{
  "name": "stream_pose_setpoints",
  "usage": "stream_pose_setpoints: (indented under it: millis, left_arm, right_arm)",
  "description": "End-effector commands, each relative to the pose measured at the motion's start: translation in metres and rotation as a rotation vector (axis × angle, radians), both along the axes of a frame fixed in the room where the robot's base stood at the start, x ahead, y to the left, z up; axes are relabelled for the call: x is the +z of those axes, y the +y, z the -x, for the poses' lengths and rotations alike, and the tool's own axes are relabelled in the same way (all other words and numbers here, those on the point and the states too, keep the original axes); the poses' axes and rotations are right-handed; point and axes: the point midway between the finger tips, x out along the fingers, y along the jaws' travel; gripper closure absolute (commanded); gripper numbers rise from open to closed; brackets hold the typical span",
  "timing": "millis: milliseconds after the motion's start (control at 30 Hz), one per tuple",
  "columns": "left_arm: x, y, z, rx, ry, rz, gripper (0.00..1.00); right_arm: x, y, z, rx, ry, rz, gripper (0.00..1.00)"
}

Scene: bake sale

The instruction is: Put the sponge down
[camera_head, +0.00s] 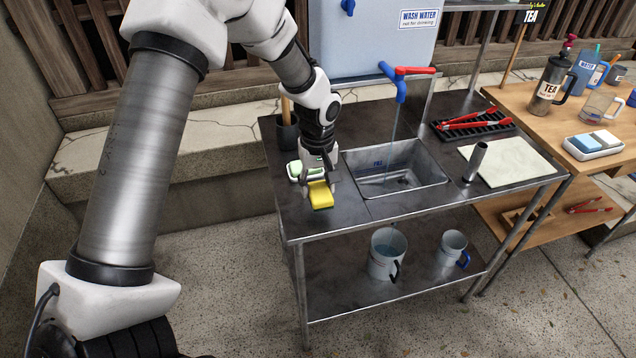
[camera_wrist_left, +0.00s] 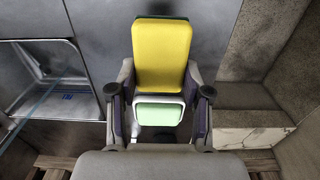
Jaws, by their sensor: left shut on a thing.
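The yellow sponge (camera_head: 320,195) is at the left end of the metal sink table, with a darker green layer at its edge. It shows large in the left wrist view (camera_wrist_left: 162,55). My left gripper (camera_head: 318,184) points down over the table and is shut on the sponge, with a finger on each side of it. A white dish with a pale green item (camera_head: 294,170) is just behind the sponge; the pale green item also shows below the sponge in the left wrist view (camera_wrist_left: 158,112). I cannot tell whether the sponge touches the table. My right gripper is not in view.
The sink basin (camera_head: 395,178) is to the right of the gripper, under a blue tap (camera_head: 397,85) with a red handle. A dark pot (camera_head: 287,130) stands behind the dish. The table's front left corner (camera_head: 300,225) is bare.

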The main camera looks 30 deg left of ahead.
Motion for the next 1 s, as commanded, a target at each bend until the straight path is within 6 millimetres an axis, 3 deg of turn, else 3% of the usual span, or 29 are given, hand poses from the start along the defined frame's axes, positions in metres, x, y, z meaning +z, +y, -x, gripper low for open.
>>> stream_pose_setpoints:
  millis: [167,400,733,767,800,833,1000]
  left_arm:
    - [-0.003,0.015,-0.023,0.000,0.001,0.001,0.79]
    - [-0.036,0.015,-0.023,-0.001,0.004,0.000,0.79]
    - [-0.042,0.015,-0.023,-0.002,0.000,0.000,0.79]
    - [-0.041,0.015,-0.023,-0.002,0.000,0.000,0.44]
    - [-0.041,0.015,-0.023,-0.002,0.000,0.000,0.30]
    - [-0.041,0.015,-0.023,-0.002,0.000,0.000,0.26]
    - [-0.041,0.015,-0.023,-0.002,0.000,0.000,0.26]
  right_arm:
    - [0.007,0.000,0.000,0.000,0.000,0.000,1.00]
    - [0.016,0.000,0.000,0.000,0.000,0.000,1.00]
    - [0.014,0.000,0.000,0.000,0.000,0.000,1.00]
    - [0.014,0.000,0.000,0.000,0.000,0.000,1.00]
    - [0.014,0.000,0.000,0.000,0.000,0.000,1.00]
    - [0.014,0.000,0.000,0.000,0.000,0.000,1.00]
    - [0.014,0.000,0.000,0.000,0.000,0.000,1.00]
